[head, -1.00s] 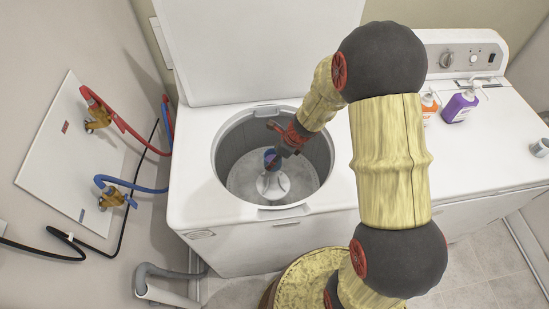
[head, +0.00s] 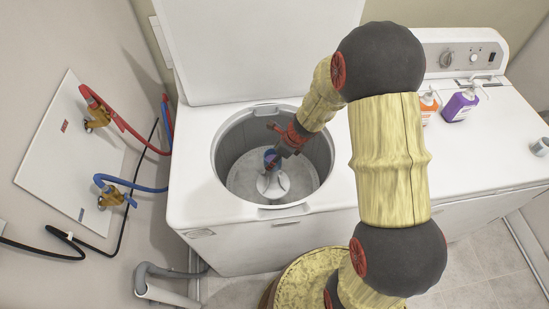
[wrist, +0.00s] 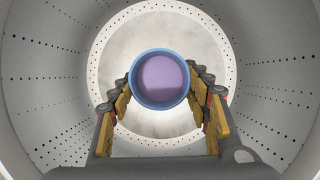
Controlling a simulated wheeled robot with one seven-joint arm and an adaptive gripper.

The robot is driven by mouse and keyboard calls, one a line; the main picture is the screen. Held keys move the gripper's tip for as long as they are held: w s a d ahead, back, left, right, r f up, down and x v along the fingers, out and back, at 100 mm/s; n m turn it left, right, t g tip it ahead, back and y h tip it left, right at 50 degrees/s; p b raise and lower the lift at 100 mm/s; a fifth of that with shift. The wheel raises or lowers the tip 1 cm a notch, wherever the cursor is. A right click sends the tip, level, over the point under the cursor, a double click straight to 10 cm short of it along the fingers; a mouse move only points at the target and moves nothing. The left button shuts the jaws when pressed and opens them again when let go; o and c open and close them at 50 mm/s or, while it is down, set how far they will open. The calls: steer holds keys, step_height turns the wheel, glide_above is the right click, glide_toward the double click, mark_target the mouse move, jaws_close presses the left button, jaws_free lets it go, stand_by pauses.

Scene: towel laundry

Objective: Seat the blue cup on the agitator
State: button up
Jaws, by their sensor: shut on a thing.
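The blue cup (wrist: 160,105) shows in the wrist view as a blue ring with a purple inside, between the fingers of my gripper (wrist: 162,92). My gripper is shut on the cup. The pale agitator (head: 273,186) stands at the middle of the tub floor, right below the cup. The cup hides the agitator in the wrist view, so I cannot tell whether they touch.
The perforated tub wall (wrist: 50,90) surrounds my gripper. The washer lid (head: 265,50) stands open behind. A purple bottle (head: 458,107) and an orange bottle (head: 428,106) stand on the machine at right. Red and blue hoses (head: 140,188) are on the left wall.

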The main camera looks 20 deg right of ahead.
steer(key=shift+f, duration=0.3)
steer(key=o, duration=0.9)
steer(key=shift+r, duration=0.1)
steer(key=p+v, duration=0.8)
steer(key=v, duration=0.3)
steer(key=shift+d+p, duration=0.1)
steer(key=shift+p, duration=0.25)
